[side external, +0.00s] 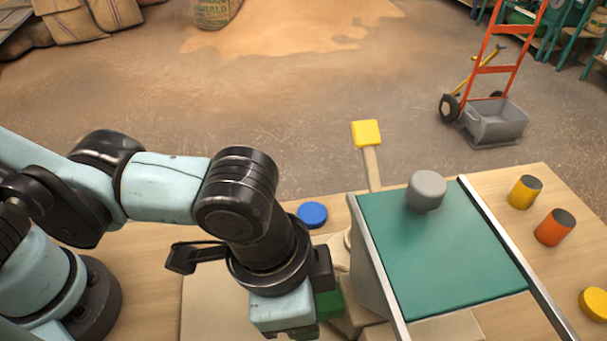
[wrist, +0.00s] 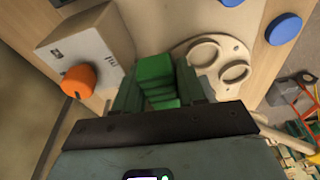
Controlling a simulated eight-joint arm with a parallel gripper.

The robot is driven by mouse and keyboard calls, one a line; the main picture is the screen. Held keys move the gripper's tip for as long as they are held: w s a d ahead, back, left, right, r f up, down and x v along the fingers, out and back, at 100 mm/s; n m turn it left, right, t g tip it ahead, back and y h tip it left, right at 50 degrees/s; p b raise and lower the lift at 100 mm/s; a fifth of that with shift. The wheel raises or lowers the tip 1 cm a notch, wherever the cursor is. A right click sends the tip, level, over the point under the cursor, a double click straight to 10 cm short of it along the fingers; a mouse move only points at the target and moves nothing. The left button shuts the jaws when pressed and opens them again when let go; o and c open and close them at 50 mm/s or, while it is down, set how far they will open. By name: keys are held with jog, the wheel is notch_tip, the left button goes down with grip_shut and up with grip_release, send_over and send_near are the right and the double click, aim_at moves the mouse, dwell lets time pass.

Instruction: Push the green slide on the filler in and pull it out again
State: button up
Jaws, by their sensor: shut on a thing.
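The green slide (wrist: 155,72) shows in the wrist view as a stepped green block between the two fingers of my gripper (wrist: 157,92). The fingers are shut on it. In the side external view a green block (side external: 328,302), which looks like the same slide, sits just right of my light blue gripper housing (side external: 283,308). My wrist and housing hide the fingertips and most of the filler there. How far in or out the slide stands cannot be told.
A white box with an orange knob (wrist: 79,81) stands left of the slide in the wrist view; a plate with round holes (wrist: 215,60) is right. In the side external view, a green sloped board (side external: 440,255) with a grey cylinder (side external: 426,191) and a blue disc (side external: 312,214) are nearby.

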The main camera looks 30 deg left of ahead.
jog(key=shift+o, duration=0.9)
jog(key=shift+s+a+m, duration=1.5)
jog(key=shift+a, duration=0.15)
jog(key=shift+w+d, duration=0.1)
jog(key=shift+w, duration=0.05)
jog(key=o, duration=0.4)
jog(key=shift+o, duration=0.2)
notch_tip(320, 180, up, 12)
jog(key=shift+s+a, duration=0.35)
jog(key=shift+a, duration=0.1)
dwell(0.3)
